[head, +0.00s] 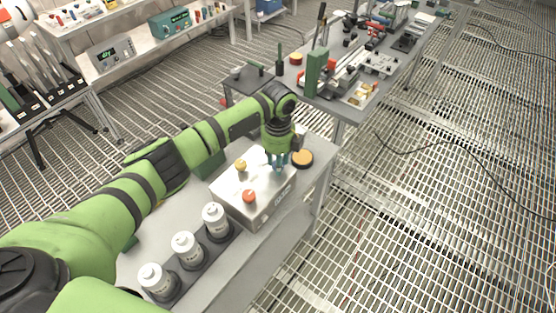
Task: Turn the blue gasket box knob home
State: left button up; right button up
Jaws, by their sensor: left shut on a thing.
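The gasket box (253,207) is a pale metal box on the grey workbench, with dark lettering on its front face. A yellow knob (241,166) and an orange-red knob (249,196) stand on its top. My left gripper (277,163) comes down from above at the box's far right part. Its fingers are shut on the blue knob there. The gripper covers most of that knob, so its turn angle cannot be read. My right gripper is not in view.
Several white bottles (187,249) stand in a dark rack left of the box. A cluttered second table (335,103) stands behind. The grated floor at right is mostly clear, with cables.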

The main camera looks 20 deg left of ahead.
pick_arm(q)
jog(key=m, duration=0.4)
jog(key=shift+s+d+f+m+b, duration=0.1)
jog(key=shift+m+b, duration=0.2)
jog(key=shift+m, duration=1.5)
jog(key=o, duration=1.1)
jog(key=shift+o, duration=0.2)
jog(key=shift+r, duration=0.4)
notch_tip(320, 180, up, 11)
jog(key=shift+r, duration=0.2)
